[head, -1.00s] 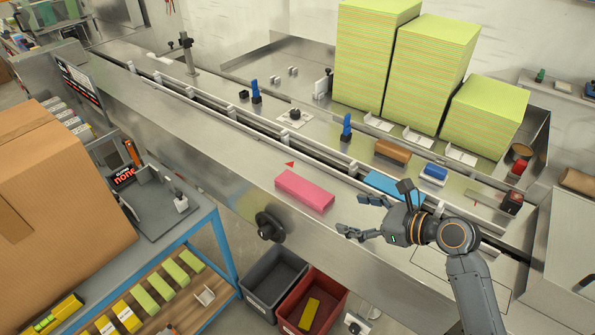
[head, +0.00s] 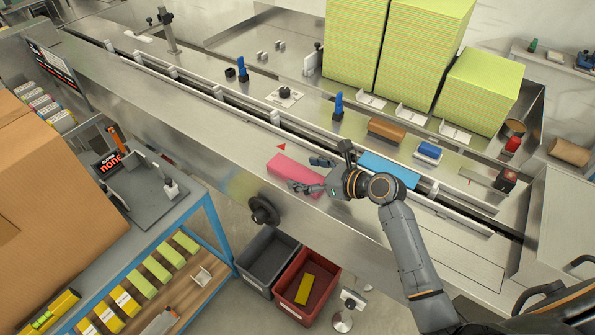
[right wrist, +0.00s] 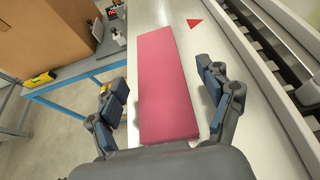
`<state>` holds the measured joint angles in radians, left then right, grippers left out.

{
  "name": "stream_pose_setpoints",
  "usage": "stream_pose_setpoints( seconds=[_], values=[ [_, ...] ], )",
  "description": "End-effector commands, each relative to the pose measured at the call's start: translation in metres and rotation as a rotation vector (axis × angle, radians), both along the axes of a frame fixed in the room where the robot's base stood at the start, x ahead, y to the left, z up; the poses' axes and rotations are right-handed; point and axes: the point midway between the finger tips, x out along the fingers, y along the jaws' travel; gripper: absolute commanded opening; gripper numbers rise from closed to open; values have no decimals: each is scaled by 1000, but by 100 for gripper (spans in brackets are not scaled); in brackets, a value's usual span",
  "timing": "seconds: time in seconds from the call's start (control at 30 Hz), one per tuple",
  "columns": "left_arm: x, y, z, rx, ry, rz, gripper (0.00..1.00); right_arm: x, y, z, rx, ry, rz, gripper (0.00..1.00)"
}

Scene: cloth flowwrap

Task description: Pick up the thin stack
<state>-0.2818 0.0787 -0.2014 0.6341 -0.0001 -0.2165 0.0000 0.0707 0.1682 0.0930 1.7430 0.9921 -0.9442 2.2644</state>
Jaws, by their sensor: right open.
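A pink stack (head: 288,170), a flat oblong block, lies on the steel ledge in front of the conveyor channel, beside a red triangle mark. My right gripper (head: 309,174) is at its right end in the head view, fingers spread. A blue stack (head: 388,170) lies in the conveyor channel behind my right wrist. My left gripper is out of view.
Tall yellow-green stacks (head: 412,60) stand behind the channel. A brown block (head: 388,130) and blue-white block (head: 429,152) sit nearer. Below the ledge are a grey bin (head: 268,262) and a red bin (head: 306,289). The ledge left of the pink stack is clear.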

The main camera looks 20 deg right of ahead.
Motion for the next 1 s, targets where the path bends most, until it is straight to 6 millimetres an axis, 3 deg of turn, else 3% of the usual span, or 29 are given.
stream_pose_setpoints(
  seconds=[0.2,0.43,0.47,0.67,1.0],
  values=[
    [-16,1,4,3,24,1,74,19,15,-8,-1,0,-2,79],
    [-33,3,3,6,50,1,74,20,16,-10,-2,0,-1,79],
    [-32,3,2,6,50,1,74,20,16,-10,-2,0,-1,77],
    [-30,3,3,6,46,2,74,20,15,-10,-2,0,-1,36],
    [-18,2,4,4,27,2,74,19,15,-10,-2,0,-1,35]
  ],
)
